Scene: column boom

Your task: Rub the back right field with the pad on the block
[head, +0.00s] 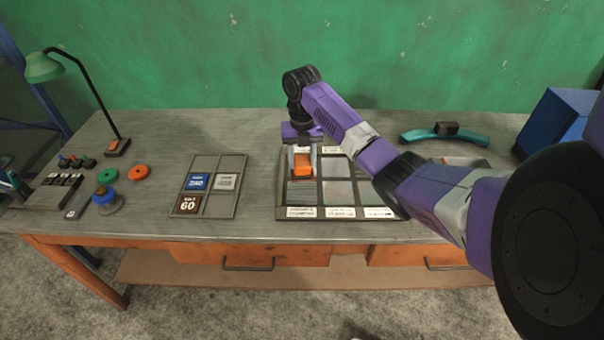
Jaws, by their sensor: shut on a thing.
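My gripper (302,152) is shut on an orange block (303,165), which has a dark reddish pad underneath. It is over the back left field of the dark framed board (281,195). I cannot tell whether the pad touches the surface. The board has several grey fields, with white labels (340,212) along its front edge and more at the back. The front middle field (338,192) is in view. The back right field is hidden behind my arm.
Left of the board is a divided tray (222,208) with a blue block (197,181), a grey block (226,182) and a brown block (187,204) marked 60. A teal curved piece (470,138) and a blue box (552,118) are at the right. A green lamp (44,67) stands far left.

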